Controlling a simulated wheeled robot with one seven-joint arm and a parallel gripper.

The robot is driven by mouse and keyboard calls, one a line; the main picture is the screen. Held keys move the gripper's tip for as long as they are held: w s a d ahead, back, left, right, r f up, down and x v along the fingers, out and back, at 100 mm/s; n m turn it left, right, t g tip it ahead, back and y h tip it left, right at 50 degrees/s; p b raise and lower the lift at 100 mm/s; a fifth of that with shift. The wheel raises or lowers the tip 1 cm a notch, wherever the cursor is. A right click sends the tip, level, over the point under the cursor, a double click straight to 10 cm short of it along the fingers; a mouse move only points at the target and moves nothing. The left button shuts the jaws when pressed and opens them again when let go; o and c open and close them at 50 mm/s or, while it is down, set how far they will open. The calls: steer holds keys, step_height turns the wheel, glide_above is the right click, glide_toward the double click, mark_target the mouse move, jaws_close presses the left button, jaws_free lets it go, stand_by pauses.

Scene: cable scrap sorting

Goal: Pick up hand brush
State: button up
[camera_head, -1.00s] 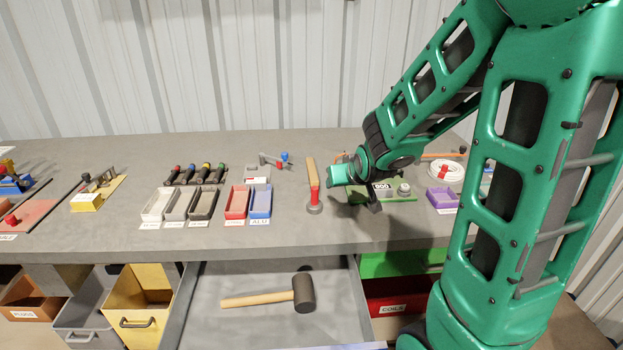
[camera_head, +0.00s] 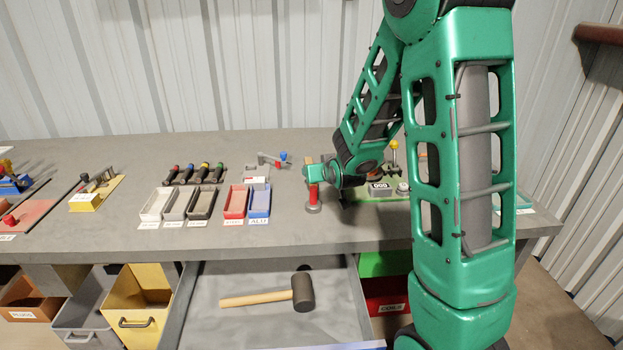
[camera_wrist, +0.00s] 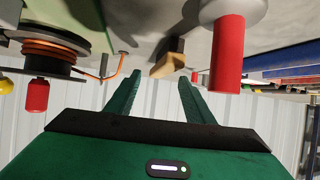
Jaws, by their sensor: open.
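The hand brush (camera_wrist: 168,66) shows in the wrist view as a wooden piece with a dark part behind it. It lies on the bench ahead of my gripper (camera_wrist: 159,82), roughly in line with the gap between the fingers. My gripper is open, with nothing between its fingers. In the head view my gripper (camera_head: 314,172) is low over the bench, just behind a red upright handle on a grey round base (camera_head: 314,208). There it covers most of the wooden piece.
The red handle (camera_wrist: 228,60) stands close beside the right finger in the wrist view. A cable spool (camera_wrist: 48,52) is at left. Small trays (camera_head: 235,201) are left of my gripper. An open drawer (camera_head: 235,322) holds a mallet (camera_head: 302,292).

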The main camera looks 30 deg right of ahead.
steer(key=shift+x, duration=2.5)
steer(key=shift+w+a+r, duration=0.1)
steer(key=shift+a, duration=0.1)
jaws_close()
